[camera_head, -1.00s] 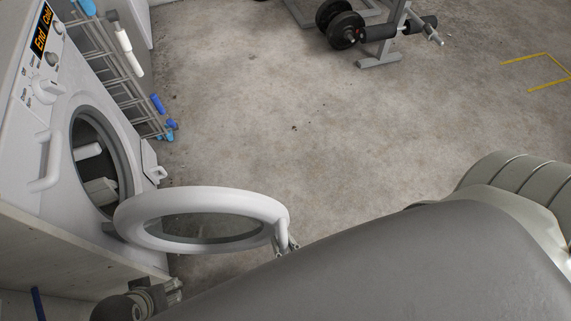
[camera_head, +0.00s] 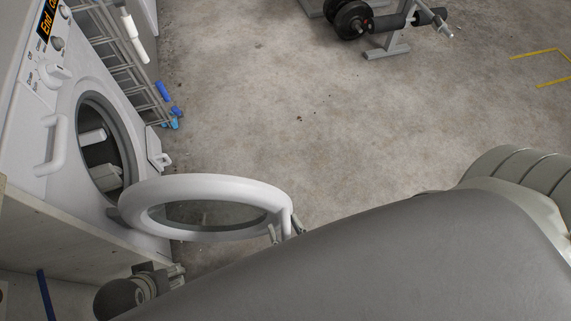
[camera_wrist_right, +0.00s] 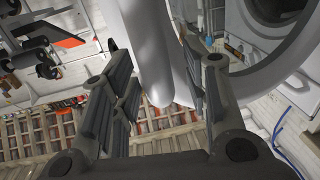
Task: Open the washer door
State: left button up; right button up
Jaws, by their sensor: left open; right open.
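The white washer (camera_head: 70,150) stands at the left. Its round white door (camera_head: 150,190) is swung far out from the dark drum opening (camera_head: 105,150). My right gripper (camera_head: 287,232) is at the door's free edge, mostly hidden behind my grey arm. In the right wrist view my right gripper (camera_wrist_right: 165,105) is open, its fingers either side of a white handle-like part of the door (camera_wrist_right: 150,60). Whether a finger touches it I cannot tell. My left gripper (camera_head: 178,275) is open and empty at the lower left, below the door.
A wooden-edged counter (camera_head: 60,235) runs below the washer at the left. A metal drying rack (camera_head: 120,65) stands behind the washer. A weight bench with dumbbells (camera_head: 385,30) is at the back. The concrete floor (camera_head: 330,120) between is clear.

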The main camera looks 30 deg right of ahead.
aim_at(275, 202)
jog(key=shift+r, duration=3.45)
